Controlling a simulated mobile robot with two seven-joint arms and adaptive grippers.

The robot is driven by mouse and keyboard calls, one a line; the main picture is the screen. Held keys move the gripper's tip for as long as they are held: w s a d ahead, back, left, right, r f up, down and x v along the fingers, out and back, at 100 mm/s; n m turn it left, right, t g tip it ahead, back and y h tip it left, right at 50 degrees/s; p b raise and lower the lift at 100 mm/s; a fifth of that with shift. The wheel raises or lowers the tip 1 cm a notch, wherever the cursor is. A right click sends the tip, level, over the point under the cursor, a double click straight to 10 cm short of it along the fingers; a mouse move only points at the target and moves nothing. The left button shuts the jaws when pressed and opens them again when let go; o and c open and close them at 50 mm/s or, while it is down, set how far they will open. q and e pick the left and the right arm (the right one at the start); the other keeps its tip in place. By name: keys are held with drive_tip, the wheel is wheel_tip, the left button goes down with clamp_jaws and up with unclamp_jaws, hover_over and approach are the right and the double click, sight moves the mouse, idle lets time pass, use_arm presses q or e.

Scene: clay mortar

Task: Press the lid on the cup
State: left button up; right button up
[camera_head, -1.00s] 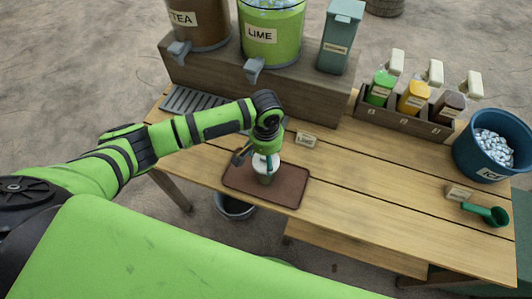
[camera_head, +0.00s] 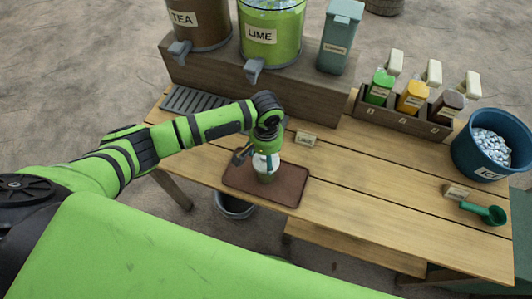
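The cup (camera_head: 266,177) stands upright on a brown tray (camera_head: 290,198) near the table's front edge. It looks pale and clear with a greenish content. A white lid (camera_head: 262,160) shows at the cup's top, partly hidden by my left gripper. My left gripper (camera_head: 264,163) points down over the cup, its fingers around the lid and the cup's upper part. Whether the fingers grip the lid, and how fully the lid sits on the rim, is too small to tell. My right gripper is not in view.
A small lime label (camera_head: 306,138) stands behind the tray. A TEA dispenser (camera_head: 200,22) and a LIME dispenser (camera_head: 270,35) stand on a wooden riser at the back. A bottle rack (camera_head: 403,120), a blue ice bucket (camera_head: 490,147) and a green scoop (camera_head: 486,211) are on the right. The middle right table is clear.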

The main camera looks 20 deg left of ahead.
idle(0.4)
use_arm(q)
drive_tip(key=o, duration=0.7)
wheel_tip(320, 180, up, 2)
drive_tip(key=p, duration=0.3)
drive_tip(key=shift+r, duration=0.25)
drive_tip(key=shift+r+p, duration=0.4)
drive_tip(key=shift+r, duration=1.85)
